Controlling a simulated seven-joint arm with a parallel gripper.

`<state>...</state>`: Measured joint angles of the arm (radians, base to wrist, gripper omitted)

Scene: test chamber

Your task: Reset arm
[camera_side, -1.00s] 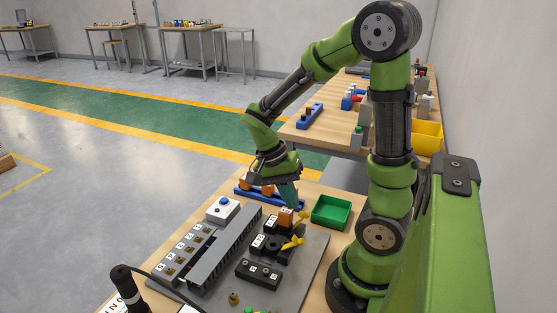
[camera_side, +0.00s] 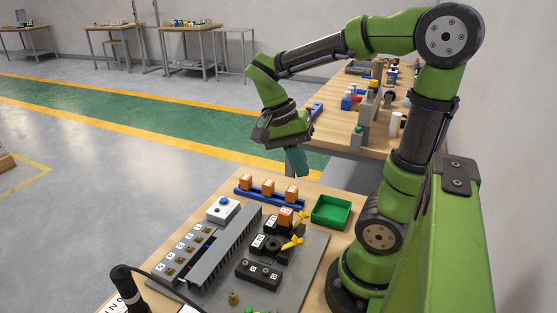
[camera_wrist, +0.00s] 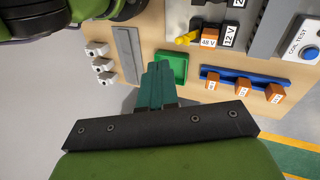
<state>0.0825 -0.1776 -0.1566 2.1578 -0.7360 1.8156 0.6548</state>
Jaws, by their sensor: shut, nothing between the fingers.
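My gripper (camera_side: 297,161) is shut and empty, held in the air above the back edge of the bench. Its teal fingers point down, and they also show together in the wrist view (camera_wrist: 157,84). Below it, a blue rack (camera_side: 272,199) holds three orange blocks, the middle one (camera_side: 267,187) among them. Another orange block (camera_side: 286,218) sits on the black fixture on the grey plate. In the wrist view this block (camera_wrist: 209,38) reads 48 V, beside a black block (camera_wrist: 230,35) reading 12 V.
A green tray (camera_side: 331,211) stands right of the rack. A white box with a blue button (camera_side: 222,209) and a grey slotted duct (camera_side: 226,246) stand on the left. A second table (camera_side: 337,138) with parts is behind.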

